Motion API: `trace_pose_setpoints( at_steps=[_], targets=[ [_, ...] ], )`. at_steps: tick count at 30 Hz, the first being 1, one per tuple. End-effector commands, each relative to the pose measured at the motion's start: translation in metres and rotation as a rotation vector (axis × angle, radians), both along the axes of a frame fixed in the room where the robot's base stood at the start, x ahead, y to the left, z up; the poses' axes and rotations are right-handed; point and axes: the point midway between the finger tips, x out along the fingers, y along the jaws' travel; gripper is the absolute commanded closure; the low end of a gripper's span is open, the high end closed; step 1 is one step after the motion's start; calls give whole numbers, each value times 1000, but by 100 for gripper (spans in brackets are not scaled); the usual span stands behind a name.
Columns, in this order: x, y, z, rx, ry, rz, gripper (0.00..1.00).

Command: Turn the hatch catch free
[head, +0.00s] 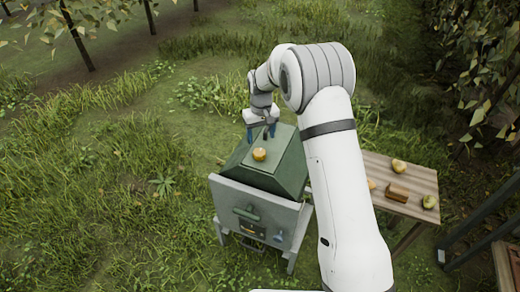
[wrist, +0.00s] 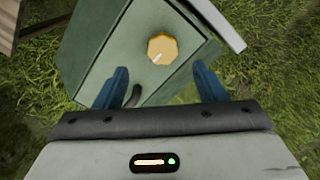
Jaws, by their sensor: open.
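The catch looks to be a round yellow-orange knob (head: 259,154) on the sloping green hatch (head: 284,178) of a grey and green machine. In the wrist view the knob (wrist: 162,45) has a scalloped edge and a short white mark pointing to its lower left. My gripper (head: 261,133) is open and empty above the hatch, behind the knob in the head view. In the wrist view its blue fingers (wrist: 160,70) are apart, with the knob just beyond the gap between their tips and not touched. A dark curved handle (wrist: 133,95) shows on the hatch near the left finger.
The machine's grey body (head: 285,214) stands on legs in grass, with a front panel below. A wooden table (head: 414,178) to its right holds pears and a brown block (head: 397,193). Dark posts (head: 480,222) stand at the far right. Grass to the left is open.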

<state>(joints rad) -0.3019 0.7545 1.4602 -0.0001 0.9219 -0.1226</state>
Motion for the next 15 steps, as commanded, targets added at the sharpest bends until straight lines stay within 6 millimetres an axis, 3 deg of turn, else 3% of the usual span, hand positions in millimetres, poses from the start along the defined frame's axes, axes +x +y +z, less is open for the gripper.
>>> trace_pose_setpoints(
  at_steps=[7,15],
  targets=[
    [4,6,-26,-2,8,11,36],
    [4,6,-68,-2,8,11,36]
  ],
)
